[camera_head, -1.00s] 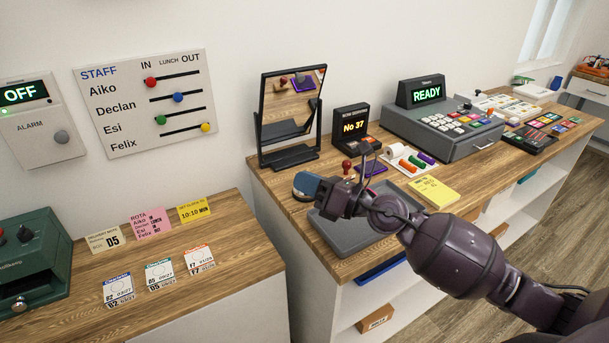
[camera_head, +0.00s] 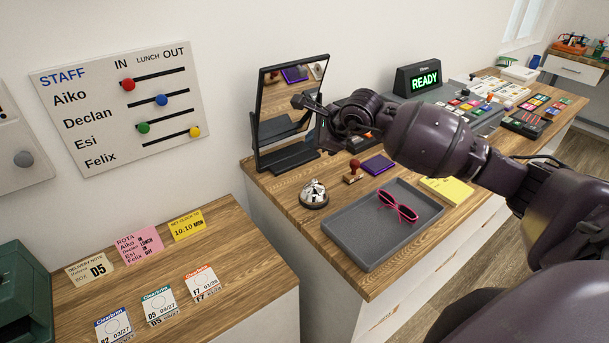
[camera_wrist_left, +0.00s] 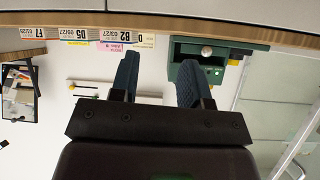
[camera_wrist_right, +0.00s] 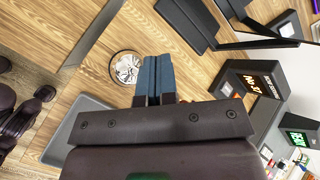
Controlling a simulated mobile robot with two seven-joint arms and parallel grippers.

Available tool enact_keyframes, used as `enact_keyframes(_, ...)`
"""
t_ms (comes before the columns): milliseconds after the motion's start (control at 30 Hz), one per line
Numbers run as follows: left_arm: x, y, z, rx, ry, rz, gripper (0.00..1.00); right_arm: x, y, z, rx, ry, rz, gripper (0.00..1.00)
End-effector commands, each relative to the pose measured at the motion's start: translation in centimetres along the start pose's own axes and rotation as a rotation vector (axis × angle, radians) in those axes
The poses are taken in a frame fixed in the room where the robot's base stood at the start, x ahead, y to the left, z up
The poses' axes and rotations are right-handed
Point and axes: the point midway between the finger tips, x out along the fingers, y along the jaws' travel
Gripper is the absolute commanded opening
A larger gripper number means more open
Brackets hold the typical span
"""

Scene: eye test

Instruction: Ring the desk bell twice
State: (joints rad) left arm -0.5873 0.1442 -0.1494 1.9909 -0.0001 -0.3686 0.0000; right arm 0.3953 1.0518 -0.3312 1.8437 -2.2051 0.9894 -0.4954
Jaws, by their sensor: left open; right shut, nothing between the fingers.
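The silver desk bell (camera_head: 314,194) stands upright on the wooden counter, between the mirror and the grey tray. My right gripper (camera_head: 303,103) is raised in front of the mirror, above and apart from the bell. In the right wrist view its blue fingers (camera_wrist_right: 155,78) are closed together and empty, and the bell (camera_wrist_right: 127,68) shows just left of them. My left gripper is outside the head view. In the left wrist view its blue fingers (camera_wrist_left: 157,82) are apart with nothing between them, near the lower desk with cards.
The grey tray (camera_head: 345,236) holds pink glasses (camera_head: 398,206). A red-handled stamp (camera_head: 353,171) and purple pad (camera_head: 378,164) lie behind it. The black-framed mirror (camera_head: 261,125) stands close to my right gripper. A gap separates the counter from the card desk (camera_head: 230,247).

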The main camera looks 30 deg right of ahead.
Motion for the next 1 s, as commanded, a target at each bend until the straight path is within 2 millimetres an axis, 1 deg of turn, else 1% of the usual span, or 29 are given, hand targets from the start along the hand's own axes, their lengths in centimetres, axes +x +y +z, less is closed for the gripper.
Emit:
enact_keyframes(300,-0.8,-0.1,1.2,-0.004,-0.025,-0.004,0.43,0.0,-0.1,-0.1,-0.003,0.005,-0.002,0.0)
enact_keyframes(567,-0.5,0.0,1.2,-0.004,-0.021,-0.002,0.43,0.4,0.2,-0.3,-0.002,0.004,-0.001,0.0)
enact_keyframes(767,0.0,0.1,1.6,-0.004,-0.018,-0.001,0.43,1.5,1.0,-1.2,-0.002,0.004,0.0,0.0)
enact_keyframes(1000,0.7,0.3,2.6,-0.003,-0.022,0.001,0.43,3.6,2.5,-2.7,0.0,0.005,0.002,0.0)
